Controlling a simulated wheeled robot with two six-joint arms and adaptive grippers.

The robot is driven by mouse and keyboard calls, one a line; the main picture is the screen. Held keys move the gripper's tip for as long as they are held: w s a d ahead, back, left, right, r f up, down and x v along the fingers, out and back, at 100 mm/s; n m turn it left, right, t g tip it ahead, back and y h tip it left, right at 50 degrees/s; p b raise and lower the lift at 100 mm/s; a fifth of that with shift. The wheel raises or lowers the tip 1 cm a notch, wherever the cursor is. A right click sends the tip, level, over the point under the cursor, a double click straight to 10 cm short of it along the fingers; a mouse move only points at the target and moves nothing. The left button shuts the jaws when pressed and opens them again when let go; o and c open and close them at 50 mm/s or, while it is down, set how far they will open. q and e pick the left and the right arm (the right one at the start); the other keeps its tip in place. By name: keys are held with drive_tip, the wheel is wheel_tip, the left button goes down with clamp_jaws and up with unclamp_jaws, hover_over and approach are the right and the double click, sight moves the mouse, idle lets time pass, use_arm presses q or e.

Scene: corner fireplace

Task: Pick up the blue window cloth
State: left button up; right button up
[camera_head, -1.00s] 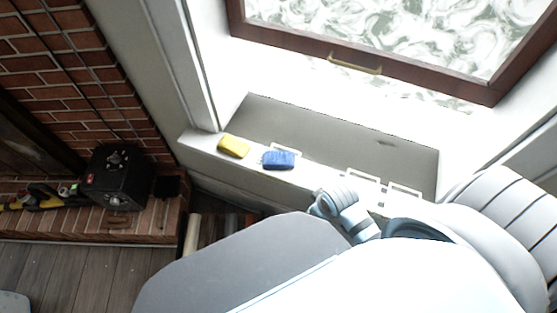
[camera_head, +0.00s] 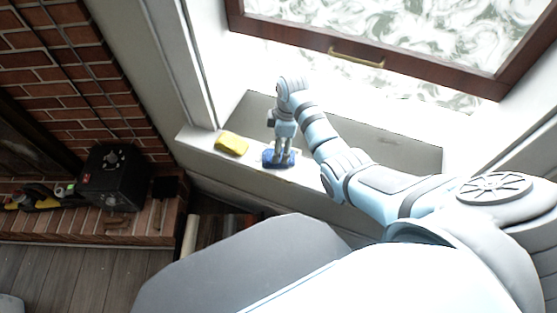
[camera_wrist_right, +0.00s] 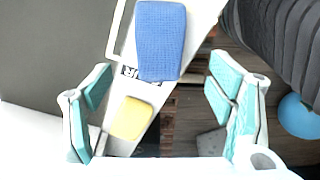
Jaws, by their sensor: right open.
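The blue window cloth (camera_wrist_right: 160,42) lies on the white window sill, inside or beside a thin white outlined frame. In the head view the cloth (camera_head: 270,160) is mostly hidden behind my right gripper (camera_head: 283,157). My right gripper points down at it from above. In the right wrist view my right gripper (camera_wrist_right: 160,105) is open with nothing between its fingers, and the cloth shows ahead, between and beyond the fingertips. I cannot tell whether the fingers touch it. My left gripper is not in view.
A yellow cloth or sponge (camera_head: 232,143) lies on the sill left of the blue cloth. The window with a brown frame (camera_head: 400,72) stands open above. A black box (camera_head: 115,178) sits on the brick hearth at left.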

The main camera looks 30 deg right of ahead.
drive_tip(key=f+b, duration=0.2)
drive_tip(key=f, duration=0.4)
drive_tip(key=shift+a, duration=0.2)
drive_tip(key=shift+c, duration=0.3)
drive_tip(key=shift+r, duration=0.1)
drive_tip(key=c, duration=1.2)
drive_tip(key=shift+r, duration=0.1)
wheel_tip(320, 180, up, 20)
drive_tip(key=p, duration=0.7)
